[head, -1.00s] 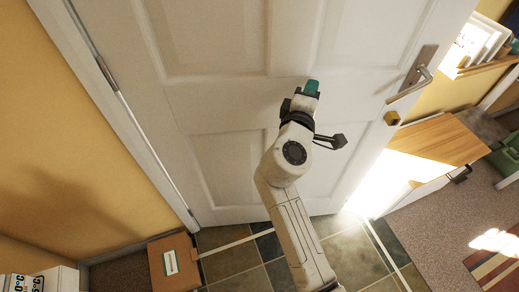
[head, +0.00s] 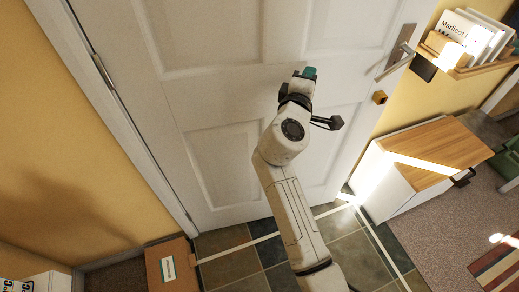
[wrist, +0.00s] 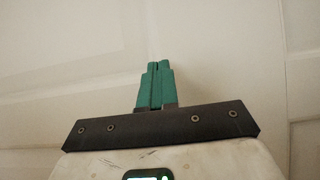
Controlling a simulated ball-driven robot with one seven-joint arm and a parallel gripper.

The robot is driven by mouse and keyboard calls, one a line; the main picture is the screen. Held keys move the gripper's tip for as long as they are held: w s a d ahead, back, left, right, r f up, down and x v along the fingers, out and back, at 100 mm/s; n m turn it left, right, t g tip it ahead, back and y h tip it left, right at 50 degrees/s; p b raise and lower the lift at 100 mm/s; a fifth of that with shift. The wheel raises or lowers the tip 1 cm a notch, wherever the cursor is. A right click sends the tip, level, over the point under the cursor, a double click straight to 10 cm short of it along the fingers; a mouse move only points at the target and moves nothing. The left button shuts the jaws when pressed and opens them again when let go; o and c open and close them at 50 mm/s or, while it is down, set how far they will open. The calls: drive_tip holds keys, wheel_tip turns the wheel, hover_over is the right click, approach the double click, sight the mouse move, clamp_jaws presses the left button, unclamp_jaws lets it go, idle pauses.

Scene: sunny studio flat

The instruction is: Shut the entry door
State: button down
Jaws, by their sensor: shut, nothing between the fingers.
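The white panelled entry door (head: 215,110) fills the upper middle of the head view, with hinges along its left edge. Its metal lever handle (head: 396,56) and a brass-coloured lock piece (head: 379,97) are near its right edge. I cannot tell whether the door is fully in its frame. My gripper (head: 308,72), with green fingers, is in front of the door's middle, left of the handle. In the wrist view the green fingers (wrist: 157,67) are together and empty, pointing at the pale door surface (wrist: 80,50). They look close to it; contact cannot be told.
A white cabinet with a wooden top (head: 435,150) stands right of the door, below a wall shelf (head: 470,62) with books. A cardboard box (head: 172,265) lies on the floor at lower left. Tiled floor (head: 345,255) is clear in front.

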sight(306, 61)
drive_tip(key=w, duration=0.1)
drive_tip(key=w+b, duration=0.2)
drive_tip(key=shift+w+a+f, duration=0.1)
drive_tip(key=shift+a+f, duration=0.1)
drive_tip(key=shift+a, duration=0.05)
drive_tip(key=shift+w+r+b, duration=0.2)
drive_tip(key=shift+w+b, duration=0.2)
drive_tip(key=shift+w, duration=0.2)
